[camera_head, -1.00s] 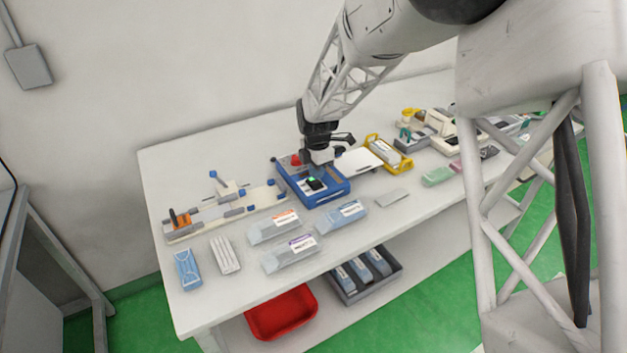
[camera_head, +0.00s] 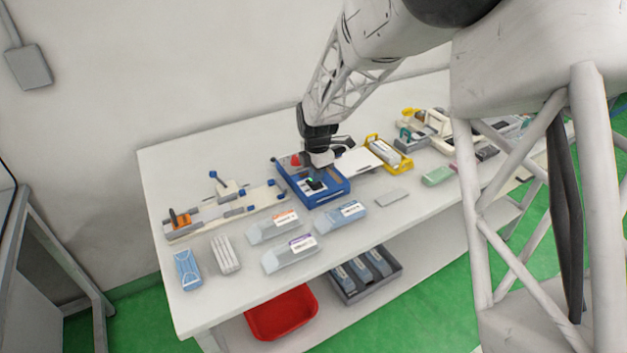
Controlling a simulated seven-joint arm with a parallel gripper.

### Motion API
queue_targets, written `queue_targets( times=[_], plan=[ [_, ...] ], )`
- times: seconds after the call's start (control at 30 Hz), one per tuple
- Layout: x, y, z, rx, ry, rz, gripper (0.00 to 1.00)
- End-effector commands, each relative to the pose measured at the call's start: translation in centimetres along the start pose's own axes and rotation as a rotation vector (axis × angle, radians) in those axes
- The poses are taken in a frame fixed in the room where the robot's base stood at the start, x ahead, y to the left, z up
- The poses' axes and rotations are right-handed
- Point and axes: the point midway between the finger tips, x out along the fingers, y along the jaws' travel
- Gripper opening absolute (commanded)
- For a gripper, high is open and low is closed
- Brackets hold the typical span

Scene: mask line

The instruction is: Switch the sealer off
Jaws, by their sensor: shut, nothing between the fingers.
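A blue box-shaped machine (camera_head: 333,196), which I take to be the sealer, stands in the middle of the table. A pale panel on its top carries a dark part with a small green light or mark (camera_head: 311,181). A red knob (camera_head: 296,160) sits at its back left. My gripper (camera_head: 318,180) points down over the panel, shut and empty, close to the dark part. The fingertips are small and dark here, so I cannot tell whether they touch it. My gripper and wrist hide part of the machine's back.
Clear packs (camera_head: 290,254) lie in front of the machine. A white-and-blue fixture (camera_head: 238,205) stands left; a white plate (camera_head: 358,161) and yellow holder (camera_head: 388,153) stand close on the right. A red bin (camera_head: 282,312) and grey crate (camera_head: 384,283) sit below.

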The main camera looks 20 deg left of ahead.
Motion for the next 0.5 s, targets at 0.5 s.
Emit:
queue_targets(
  times=[0.5],
  plan=[
    [0.61,0.01,-0.05,-0.001,0.0,0.0,0.0]
  ],
)
